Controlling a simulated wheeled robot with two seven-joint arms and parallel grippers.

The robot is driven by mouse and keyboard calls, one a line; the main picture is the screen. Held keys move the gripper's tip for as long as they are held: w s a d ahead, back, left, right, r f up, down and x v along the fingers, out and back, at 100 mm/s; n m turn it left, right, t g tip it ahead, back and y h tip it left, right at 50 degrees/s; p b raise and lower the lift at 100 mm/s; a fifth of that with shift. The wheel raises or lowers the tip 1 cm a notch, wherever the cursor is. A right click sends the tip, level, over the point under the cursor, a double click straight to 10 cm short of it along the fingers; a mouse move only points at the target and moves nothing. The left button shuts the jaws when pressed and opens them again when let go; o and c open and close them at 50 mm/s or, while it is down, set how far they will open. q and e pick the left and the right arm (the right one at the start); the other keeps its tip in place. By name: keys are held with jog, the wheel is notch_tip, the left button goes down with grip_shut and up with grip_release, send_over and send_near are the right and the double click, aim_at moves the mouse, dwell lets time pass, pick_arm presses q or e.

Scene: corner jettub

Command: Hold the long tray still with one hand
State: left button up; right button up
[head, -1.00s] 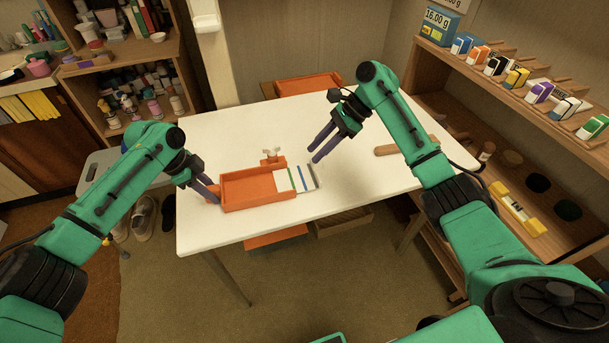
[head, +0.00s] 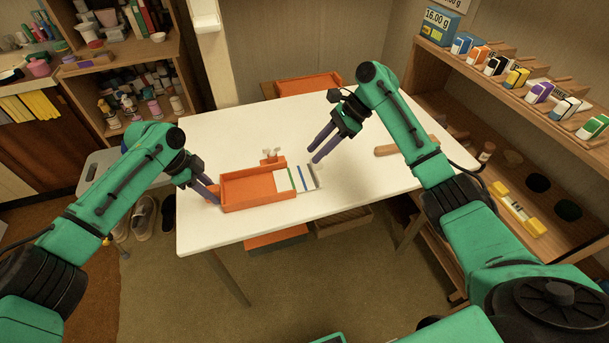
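The long orange tray (head: 258,205) lies flat on the white table in the head view, its long side running left to right. White pieces with coloured stripes (head: 298,178) lie at its right end. My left gripper (head: 213,194) is at the tray's left end, its purple fingers against a small orange part there. The fingers overlap in this view, so I cannot tell whether they are closed on it. My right gripper (head: 319,151) hangs above the table, right of the tray's back edge. Its two fingers are apart with nothing between them.
A small orange piece with a pale winged top (head: 272,158) stands behind the tray. The white table (head: 225,145) is mostly clear. A wooden bar (head: 399,147) lies on its right side. Another orange tray (head: 308,83) is at the back. Shelves (head: 500,95) with small boxes line the right.

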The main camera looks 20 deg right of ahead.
pick_arm(q)
jog(key=o, duration=0.4)
jog(key=shift+a+f, duration=0.1)
jog(key=shift+f, duration=0.1)
pick_arm(e)
jog(key=shift+w+f, duration=0.1)
pick_arm(q)
jog(key=shift+w, duration=0.1)
jog(key=shift+r, duration=0.15)
